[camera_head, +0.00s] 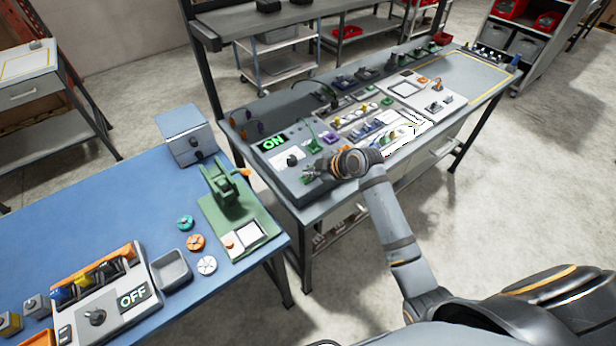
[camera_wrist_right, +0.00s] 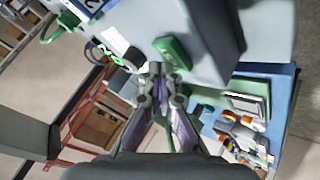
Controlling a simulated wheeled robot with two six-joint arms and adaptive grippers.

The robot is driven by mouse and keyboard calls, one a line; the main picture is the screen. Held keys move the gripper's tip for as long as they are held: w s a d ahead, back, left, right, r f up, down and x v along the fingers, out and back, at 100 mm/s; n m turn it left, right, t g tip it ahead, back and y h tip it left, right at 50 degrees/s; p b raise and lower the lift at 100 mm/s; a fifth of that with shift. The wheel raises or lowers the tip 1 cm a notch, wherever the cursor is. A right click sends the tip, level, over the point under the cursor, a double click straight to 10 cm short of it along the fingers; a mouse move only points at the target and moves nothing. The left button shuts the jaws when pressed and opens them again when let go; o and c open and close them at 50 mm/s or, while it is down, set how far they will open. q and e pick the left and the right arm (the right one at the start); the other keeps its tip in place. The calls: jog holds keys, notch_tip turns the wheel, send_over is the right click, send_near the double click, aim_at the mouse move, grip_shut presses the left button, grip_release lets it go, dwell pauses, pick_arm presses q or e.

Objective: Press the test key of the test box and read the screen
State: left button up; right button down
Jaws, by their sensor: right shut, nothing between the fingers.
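The grey test box (camera_head: 316,184) stands at the near left end of the grey workbench. Its dark screen (camera_head: 272,143) reads "ON" in green, and a dark knob (camera_head: 291,160) sits below it. The green key (camera_wrist_right: 173,52) shows in the right wrist view on the box's grey face. My right gripper (camera_head: 307,174) is shut and empty over the box's front part. In the right wrist view its fingertips (camera_wrist_right: 161,78) are close to the green key; I cannot tell whether they touch it. In the head view the gripper largely covers the key. My left gripper is not in view.
A blue table (camera_head: 100,212) on the left holds a green press (camera_head: 232,195) and another box with a screen reading "OFF" (camera_head: 133,295). Several small devices and a white panel (camera_head: 405,87) lie farther along the workbench. The floor on the right is clear.

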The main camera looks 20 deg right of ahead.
aim_at(310, 179)
jog(key=shift+f, duration=0.5)
dwell(0.3)
jog(key=shift+r, duration=0.15)
jog(key=shift+r+p, duration=0.65)
jog(key=shift+r, duration=0.15)
jog(key=shift+r, duration=0.1)
notch_tip(310, 179, up, 5)
jog(key=p, duration=0.4)
jog(key=shift+p, duration=0.4)
